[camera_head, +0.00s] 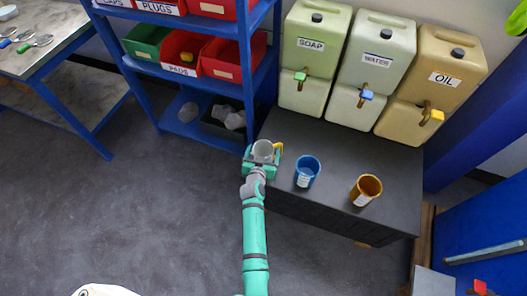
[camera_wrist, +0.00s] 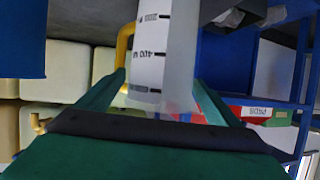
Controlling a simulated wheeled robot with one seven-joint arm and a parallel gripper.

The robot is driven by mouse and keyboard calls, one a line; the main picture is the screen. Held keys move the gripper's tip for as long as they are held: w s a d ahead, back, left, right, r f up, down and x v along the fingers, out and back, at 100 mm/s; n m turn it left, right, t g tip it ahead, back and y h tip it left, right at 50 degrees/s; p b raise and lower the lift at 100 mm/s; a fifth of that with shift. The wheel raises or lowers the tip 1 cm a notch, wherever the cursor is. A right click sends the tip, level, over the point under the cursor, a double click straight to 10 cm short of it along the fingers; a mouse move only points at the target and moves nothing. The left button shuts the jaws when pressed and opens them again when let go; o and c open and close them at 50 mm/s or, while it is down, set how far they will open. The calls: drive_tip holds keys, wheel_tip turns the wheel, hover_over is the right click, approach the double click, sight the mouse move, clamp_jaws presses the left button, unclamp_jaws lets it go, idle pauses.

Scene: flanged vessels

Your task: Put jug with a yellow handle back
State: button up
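The whitish, see-through jug with a yellow handle (camera_head: 263,149) is at the left end of the dark bench in the head view; I cannot tell whether it rests on the bench. My gripper (camera_head: 262,158) is around it from the front. In the wrist view the jug (camera_wrist: 165,60), with black scale marks, stands between the fingers of my gripper (camera_wrist: 160,76). Its yellow handle (camera_wrist: 124,45) is beside the left fingertip. Both fingertips are close to the jug's sides; whether they press on it is not clear.
A blue jug (camera_head: 307,171) and an orange jug (camera_head: 366,189) stand to the right on the bench (camera_head: 330,209). Soap (camera_head: 311,45), water (camera_head: 376,53) and oil (camera_head: 436,76) vessels with taps stand behind. A blue shelf (camera_head: 185,126) with bins is at left.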

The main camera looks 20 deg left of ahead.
drive_tip(key=shift+r, duration=0.15)
drive_tip(key=v, duration=1.2)
drive_tip(key=s+d+r, duration=0.1)
drive_tip(key=s+d, duration=0.4)
drive_tip(key=s, duration=0.5)
drive_tip(key=s+d+r, duration=0.1)
drive_tip(key=s+d, duration=0.5)
drive_tip(key=s, duration=0.3)
drive_tip(key=s+d+r+t+h, duration=0.1)
drive_tip(key=s+d+r, duration=0.2)
drive_tip(key=s+r, duration=0.4)
drive_tip(key=s+d+r+m+t+h, duration=0.1)
drive_tip(key=s+d+r, duration=0.3)
drive_tip(key=s+r, duration=0.4)
drive_tip(key=shift+s+r+m, duration=0.2)
drive_tip(key=shift+s+m, duration=0.05)
drive_tip(key=shift+m, duration=0.05)
